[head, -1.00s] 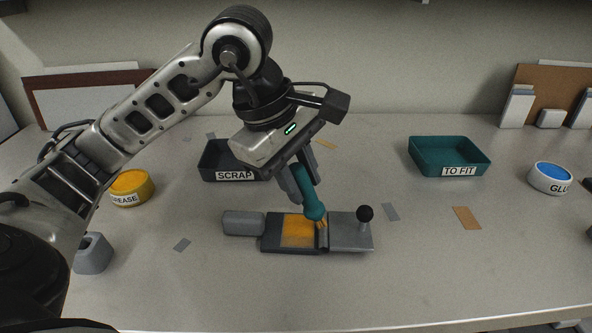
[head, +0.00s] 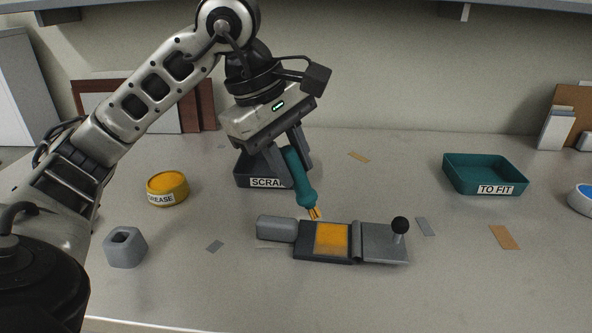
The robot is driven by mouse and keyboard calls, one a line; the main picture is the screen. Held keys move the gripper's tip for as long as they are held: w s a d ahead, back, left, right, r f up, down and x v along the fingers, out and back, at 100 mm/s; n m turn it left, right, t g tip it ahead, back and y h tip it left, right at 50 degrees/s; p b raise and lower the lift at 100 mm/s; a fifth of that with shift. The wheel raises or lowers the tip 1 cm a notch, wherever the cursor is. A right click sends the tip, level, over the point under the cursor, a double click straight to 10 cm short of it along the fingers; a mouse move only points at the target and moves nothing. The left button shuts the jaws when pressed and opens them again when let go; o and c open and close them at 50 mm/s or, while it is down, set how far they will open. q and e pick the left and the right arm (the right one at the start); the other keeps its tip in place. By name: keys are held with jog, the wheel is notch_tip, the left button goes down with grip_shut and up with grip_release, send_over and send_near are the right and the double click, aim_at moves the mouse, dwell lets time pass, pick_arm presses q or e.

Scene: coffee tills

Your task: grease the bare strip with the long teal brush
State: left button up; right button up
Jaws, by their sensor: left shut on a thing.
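My left gripper (head: 290,150) is shut on the long teal brush (head: 301,180), which tilts with its bristles down. The bristle tip (head: 314,213) is yellow-orange and sits just above the far edge of the fixture; I cannot tell whether it touches. The yellow grease pot (head: 167,188) stands to the left. My right gripper is not in view.
A dark SCRAP tray (head: 243,181) stands behind the brush. A teal TO FIT tray (head: 485,172) and a white glue pot (head: 582,198) are at the right. A grey holder (head: 125,247) stands at the left. Small loose strips lie around; the front bench is clear.

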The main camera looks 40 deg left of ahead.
pick_arm(q)
notch_tip(320, 180, up, 3)
jog(key=shift+f+p, duration=0.1)
jog(key=shift+p, duration=0.8)
notch_tip(320, 180, up, 3)
jog(key=shift+f+p, duration=0.2)
jog(key=shift+p, duration=0.85)
jog(key=shift+r, duration=0.1)
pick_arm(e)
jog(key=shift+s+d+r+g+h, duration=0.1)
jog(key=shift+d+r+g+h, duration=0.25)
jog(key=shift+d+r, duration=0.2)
